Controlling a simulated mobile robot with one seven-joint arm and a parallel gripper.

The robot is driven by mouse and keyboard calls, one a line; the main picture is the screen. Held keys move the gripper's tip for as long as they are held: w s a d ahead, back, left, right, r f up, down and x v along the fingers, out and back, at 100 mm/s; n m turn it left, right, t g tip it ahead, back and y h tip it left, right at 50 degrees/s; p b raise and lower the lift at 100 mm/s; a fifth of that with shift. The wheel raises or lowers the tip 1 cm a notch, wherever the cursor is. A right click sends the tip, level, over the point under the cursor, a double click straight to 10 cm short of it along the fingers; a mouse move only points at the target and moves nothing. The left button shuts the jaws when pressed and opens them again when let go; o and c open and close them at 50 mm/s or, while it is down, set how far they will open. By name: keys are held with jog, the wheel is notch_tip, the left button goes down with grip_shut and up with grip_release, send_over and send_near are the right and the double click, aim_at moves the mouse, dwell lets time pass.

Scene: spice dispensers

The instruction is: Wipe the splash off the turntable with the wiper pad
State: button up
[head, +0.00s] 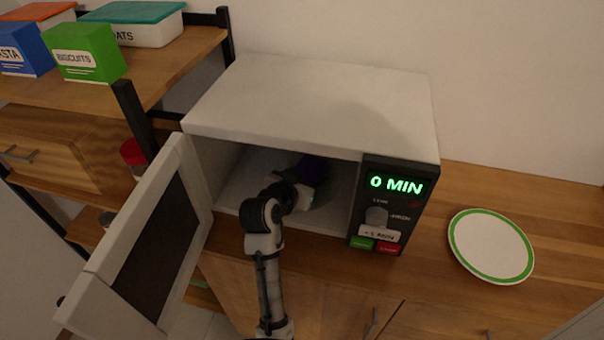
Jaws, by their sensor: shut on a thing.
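The microwave (310,95) stands on the counter with its door (150,245) swung wide open to the left. My arm reaches in through the opening, and my gripper (311,178) is inside the cavity. A dark purple thing, apparently the wiper pad (313,166), shows at the gripper, which is shut on it. The turntable is in the dim cavity, mostly hidden by my arm and shadow. I cannot make out the splash, nor whether the pad touches the turntable.
The control panel (391,205) at the opening's right reads 0 MIN. A white plate with a green rim (491,246) lies on the counter to the right. Shelves at the left hold a green biscuits box (88,52), a blue box (25,48) and an oats container (138,24).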

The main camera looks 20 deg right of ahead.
jog(key=shift+s+a, duration=0.5)
jog(key=shift+a, duration=0.1)
jog(key=shift+r, duration=0.1)
notch_tip(320, 180, up, 6)
jog(key=p, duration=0.5)
jog(key=shift+a, duration=0.15)
jog(key=shift+r+p, duration=0.35)
jog(key=shift+r, duration=1.1)
